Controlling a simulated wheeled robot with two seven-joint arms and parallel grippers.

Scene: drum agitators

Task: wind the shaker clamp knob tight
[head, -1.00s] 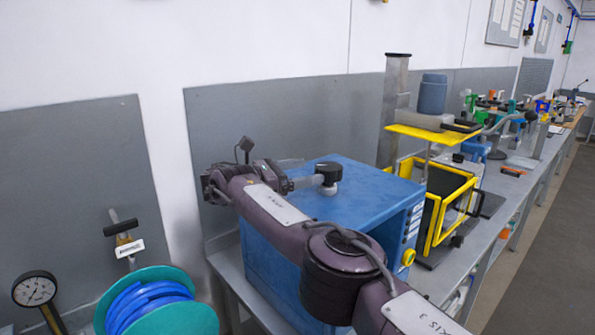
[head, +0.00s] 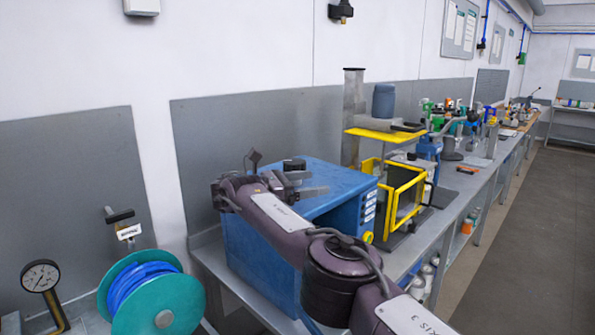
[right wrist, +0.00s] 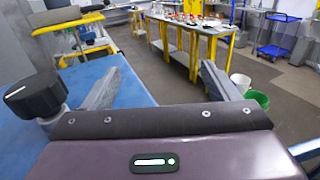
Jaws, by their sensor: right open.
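The clamp knob (head: 294,164) is black and round and stands on top of the blue shaker box (head: 338,182). In the right wrist view the knob (right wrist: 34,96) shows large at the left, with a white mark on its top and a pale collar below. My right gripper (head: 304,184) is open and empty over the box top, beside the knob. In the right wrist view both fingers (right wrist: 160,84) are spread, and the knob lies outside them, left of the left finger. I cannot tell whether that finger touches it. My left gripper is not in view.
A yellow-framed stand (head: 404,196) and a yellow platform (head: 384,135) with a blue container (head: 384,100) stand beyond the box. A teal reel (head: 158,300) with blue hose and a dial gauge (head: 40,276) are at the lower left. The floor at right is clear.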

